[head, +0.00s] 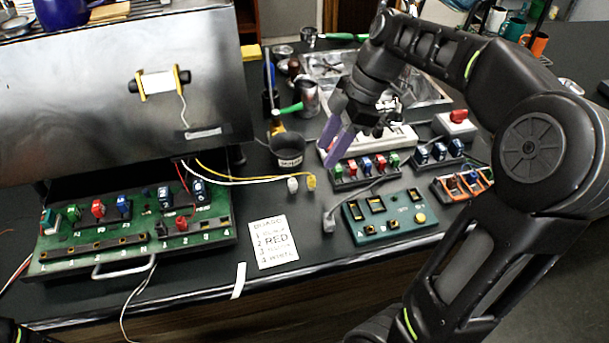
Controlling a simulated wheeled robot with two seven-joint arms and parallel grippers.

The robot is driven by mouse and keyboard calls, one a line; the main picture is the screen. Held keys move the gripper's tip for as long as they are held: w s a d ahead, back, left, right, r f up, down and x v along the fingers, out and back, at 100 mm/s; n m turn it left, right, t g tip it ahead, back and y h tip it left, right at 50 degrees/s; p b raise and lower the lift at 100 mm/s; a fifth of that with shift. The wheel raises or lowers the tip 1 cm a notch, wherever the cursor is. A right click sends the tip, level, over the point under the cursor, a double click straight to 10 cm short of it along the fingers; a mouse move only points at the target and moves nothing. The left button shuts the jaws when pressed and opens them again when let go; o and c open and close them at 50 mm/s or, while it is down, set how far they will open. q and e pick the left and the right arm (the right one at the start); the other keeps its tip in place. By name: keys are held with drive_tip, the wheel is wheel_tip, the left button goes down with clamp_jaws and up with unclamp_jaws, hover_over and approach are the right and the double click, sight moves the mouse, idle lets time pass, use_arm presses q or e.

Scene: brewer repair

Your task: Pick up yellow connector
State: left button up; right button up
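The yellow connector (311,181) lies on the dark bench top, at the end of a yellow cable (250,178) that runs from under the steel brewer housing. A white connector (292,185) on a white cable lies just left of it. My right gripper (334,146) has purple fingers pointing down and left. It hangs above the bench, a little above and right of the yellow connector in the picture. The two fingers look apart, with nothing seen between them. My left gripper is out of view; only a dark bit of my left arm shows at the bottom left corner.
A green circuit board (140,232) with coloured modules lies under the brewer housing (110,80). A note card (272,241) lies in front of the connectors. A dark cup (289,152) stands behind them. A green panel (385,218) and a rack of coloured modules (364,170) are to the right.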

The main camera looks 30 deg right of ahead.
sight(312, 177)
drive_tip(key=shift+f, duration=0.1)
drive_tip(key=shift+x, duration=1.25)
drive_tip(key=p+x, duration=0.1)
drive_tip(key=x, duration=0.4)
drive_tip(key=shift+a, duration=0.2)
drive_tip(key=shift+s, duration=0.1)
drive_tip(key=shift+c, duration=0.2)
clamp_jaws()
